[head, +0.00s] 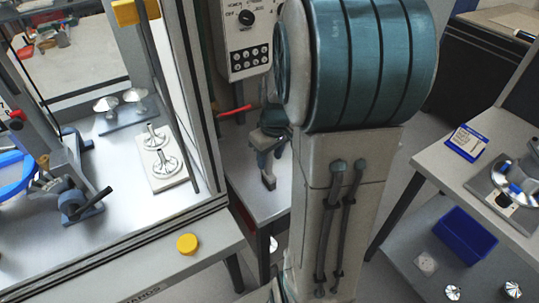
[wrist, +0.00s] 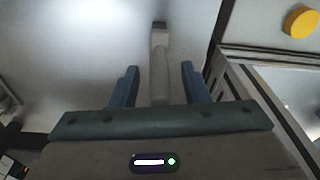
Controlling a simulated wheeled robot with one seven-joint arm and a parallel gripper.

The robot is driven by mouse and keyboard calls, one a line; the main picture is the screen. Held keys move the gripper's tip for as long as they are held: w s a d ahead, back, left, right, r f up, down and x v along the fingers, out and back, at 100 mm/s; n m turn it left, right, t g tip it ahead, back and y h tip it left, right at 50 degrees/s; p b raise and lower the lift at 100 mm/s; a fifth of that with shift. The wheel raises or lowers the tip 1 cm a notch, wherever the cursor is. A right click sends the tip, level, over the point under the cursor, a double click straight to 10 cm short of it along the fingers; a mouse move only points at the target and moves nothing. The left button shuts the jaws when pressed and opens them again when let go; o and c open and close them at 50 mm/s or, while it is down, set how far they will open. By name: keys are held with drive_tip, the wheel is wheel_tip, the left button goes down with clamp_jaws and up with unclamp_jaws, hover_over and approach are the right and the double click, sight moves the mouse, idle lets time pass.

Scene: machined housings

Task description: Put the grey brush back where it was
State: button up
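The grey brush (wrist: 160,70) shows in the wrist view, its shaft between my two fingers and its blockier end pointing away from me. My gripper (wrist: 158,75) is open, with a visible gap between each finger and the shaft. In the head view my gripper (head: 270,142) is low over the grey table surface beside the machine, and the brush (head: 267,178) shows just below it. I cannot tell whether the brush touches the table. The near end of the brush is hidden by my gripper.
The machine enclosure's frame (head: 208,100) stands close on the left, with a yellow round cap (head: 187,243) on its front ledge. A control panel (head: 246,35) is behind. A bench on the right holds a blue-and-white box (head: 467,142); a blue bin (head: 465,237) sits below.

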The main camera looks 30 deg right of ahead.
sight(273, 178)
wheel_tip(273, 178, up, 11)
drive_tip(key=s, duration=0.1)
drive_tip(key=s+a+f+m+t, duration=0.2)
drive_tip(key=s+a, duration=0.9)
drive_tip(key=a, duration=0.1)
drive_tip(key=shift+a+f, duration=0.15)
drive_tip(key=shift+f, duration=0.2)
drive_tip(key=shift+s, duration=0.15)
